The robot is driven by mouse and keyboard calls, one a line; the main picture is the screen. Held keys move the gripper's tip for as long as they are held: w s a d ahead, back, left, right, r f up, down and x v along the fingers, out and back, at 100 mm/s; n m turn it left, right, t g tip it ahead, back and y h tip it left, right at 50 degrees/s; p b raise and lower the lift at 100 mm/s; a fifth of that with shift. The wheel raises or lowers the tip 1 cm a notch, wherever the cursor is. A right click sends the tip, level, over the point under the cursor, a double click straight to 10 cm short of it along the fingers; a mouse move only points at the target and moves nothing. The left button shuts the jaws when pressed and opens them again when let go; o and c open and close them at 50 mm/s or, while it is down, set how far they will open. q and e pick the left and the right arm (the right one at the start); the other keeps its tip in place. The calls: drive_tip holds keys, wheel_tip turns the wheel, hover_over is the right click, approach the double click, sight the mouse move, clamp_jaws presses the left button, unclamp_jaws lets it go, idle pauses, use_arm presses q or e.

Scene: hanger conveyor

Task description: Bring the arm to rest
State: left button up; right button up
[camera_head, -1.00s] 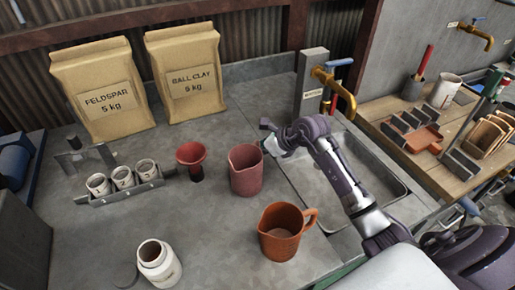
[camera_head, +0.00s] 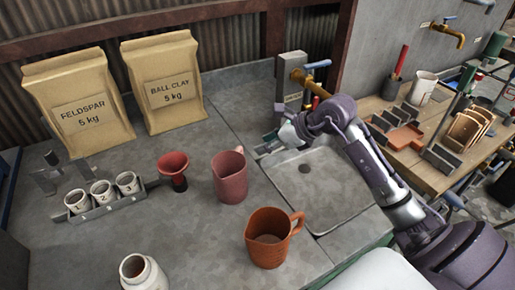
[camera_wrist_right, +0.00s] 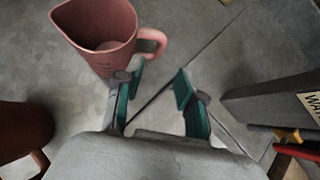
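My right arm (camera_head: 375,165) reaches in from the right over the sink. Its gripper (camera_head: 266,146) is above the sink's left rim, right of the pink jug (camera_head: 230,176) and below the tap. In the right wrist view the gripper (camera_wrist_right: 157,86) has its two green-padded fingers apart with nothing between them. The pink jug (camera_wrist_right: 98,32) stands just beyond the left finger there, its handle close to that fingertip in the picture; I cannot tell the exact gap. My left gripper is not in view.
An orange-brown jug (camera_head: 268,238) stands near the sink (camera_head: 335,190). A red funnel (camera_head: 173,165), small cups (camera_head: 103,190), a white jar (camera_head: 143,273) and two clay bags (camera_head: 163,85) are farther left. The tap post (camera_head: 291,75) is close behind the gripper.

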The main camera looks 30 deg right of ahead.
drive_tip(key=shift+s+d+r, duration=0.1)
drive_tip(key=shift+s+r, duration=0.05)
idle(0.4)
